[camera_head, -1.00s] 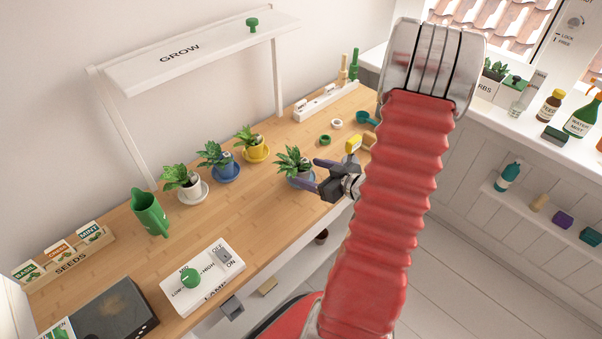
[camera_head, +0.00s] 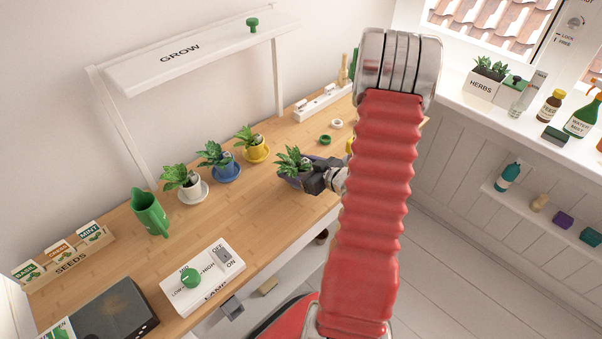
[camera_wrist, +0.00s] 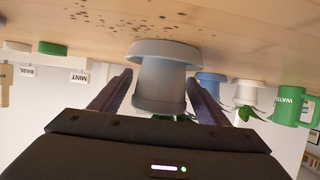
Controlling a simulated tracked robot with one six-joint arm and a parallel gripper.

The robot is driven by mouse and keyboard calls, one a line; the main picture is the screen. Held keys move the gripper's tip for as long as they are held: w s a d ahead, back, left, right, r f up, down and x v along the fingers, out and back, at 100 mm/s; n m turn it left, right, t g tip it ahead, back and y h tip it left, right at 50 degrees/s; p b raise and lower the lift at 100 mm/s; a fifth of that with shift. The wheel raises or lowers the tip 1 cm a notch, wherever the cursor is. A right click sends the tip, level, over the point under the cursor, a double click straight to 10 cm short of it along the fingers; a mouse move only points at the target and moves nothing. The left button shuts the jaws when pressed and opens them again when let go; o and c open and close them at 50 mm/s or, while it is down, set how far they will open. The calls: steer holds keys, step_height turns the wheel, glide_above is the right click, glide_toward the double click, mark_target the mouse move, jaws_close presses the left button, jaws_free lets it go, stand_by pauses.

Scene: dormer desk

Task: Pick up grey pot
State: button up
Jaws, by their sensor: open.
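The grey pot (camera_head: 289,182) holds a leafy green plant and stands at the right front of the wooden desk, partly hidden by my gripper in the head view. In the wrist view, which is upside down, the grey pot (camera_wrist: 160,85) stands on its wide saucer between my two fingers. My gripper (camera_head: 306,181) is open, its fingers one on each side of the pot. The wrist view shows my gripper (camera_wrist: 160,88) with a gap between each finger and the pot. I cannot tell whether either finger touches it.
White (camera_head: 189,190), blue (camera_head: 226,172) and yellow (camera_head: 256,152) potted plants stand to the left of the grey pot. A green watering cup (camera_head: 150,214) and a lamp control box (camera_head: 203,277) are further left.

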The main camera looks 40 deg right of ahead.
steer(key=shift+x, duration=0.85)
steer(key=shift+c, duration=0.2)
steer(key=c, duration=1.2)
steer(key=shift+o, duration=0.2)
steer(key=shift+r, duration=0.1)
step_height(320, 180, up, 10)
stand_by(0.3)
